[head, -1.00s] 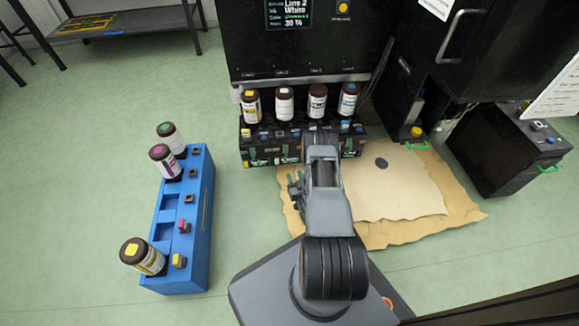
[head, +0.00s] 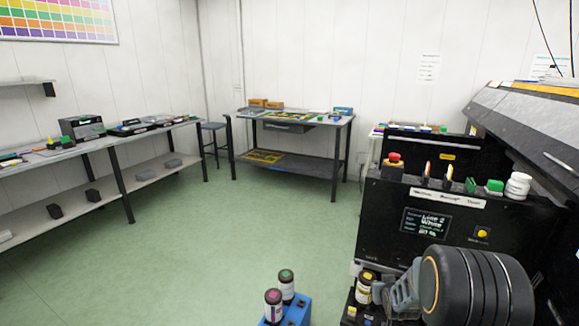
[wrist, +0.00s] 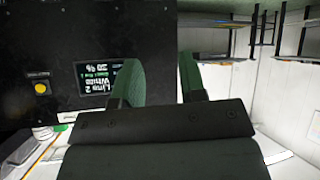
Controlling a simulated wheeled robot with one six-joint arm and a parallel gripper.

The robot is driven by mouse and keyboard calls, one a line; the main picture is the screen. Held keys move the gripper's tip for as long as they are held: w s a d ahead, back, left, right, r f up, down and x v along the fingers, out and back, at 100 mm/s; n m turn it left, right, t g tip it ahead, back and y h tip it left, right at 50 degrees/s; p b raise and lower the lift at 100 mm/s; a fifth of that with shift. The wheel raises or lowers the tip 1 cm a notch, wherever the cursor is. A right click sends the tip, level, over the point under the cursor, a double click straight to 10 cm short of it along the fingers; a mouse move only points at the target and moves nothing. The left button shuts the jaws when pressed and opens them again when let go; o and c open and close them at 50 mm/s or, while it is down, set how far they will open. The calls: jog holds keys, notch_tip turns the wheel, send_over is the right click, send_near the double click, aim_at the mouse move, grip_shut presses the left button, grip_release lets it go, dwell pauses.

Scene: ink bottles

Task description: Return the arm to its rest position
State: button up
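My gripper (wrist: 160,76) is open in the wrist view, with its two dark green fingers apart and nothing between them. Beyond the fingers are the machine's black front and its small screen (wrist: 101,82), which appears tilted over. In the head view my arm is folded up at the lower right in front of the machine (head: 400,222); the fingers cannot be made out there.
A blue rack (head: 297,312) at the bottom edge carries a pink-capped bottle (head: 273,305) and a green-capped bottle (head: 287,284). A workbench (head: 290,117) stands at the back, another bench (head: 110,138) along the left. The green floor between is clear.

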jog(key=s+a+r+g+p, duration=0.1)
jog(key=s+a+r+p, duration=0.15)
jog(key=r, duration=0.45)
jog(key=s+a+r+g+p, duration=0.1)
jog(key=s+a+r+p, duration=0.15)
jog(key=r, duration=0.35)
jog(key=s+a+r+g+p, duration=0.1)
jog(key=s+a+r+p, duration=0.2)
jog(key=r, duration=0.4)
jog(key=s+a+r+g+y+p, duration=0.1)
jog(key=s+a+r+g+p, duration=0.1)
jog(key=s+r+p, duration=0.2)
jog(key=s+a+r+g+y+p, duration=0.1)
jog(key=s+a+r+p, duration=0.2)
jog(key=s+r, duration=0.6)
jog(key=s+p, duration=0.1)
jog(key=s, duration=0.3)
jog(key=shift+n+g, duration=0.4)
jog(key=shift+s+r, duration=0.1)
jog(key=shift+s, duration=0.05)
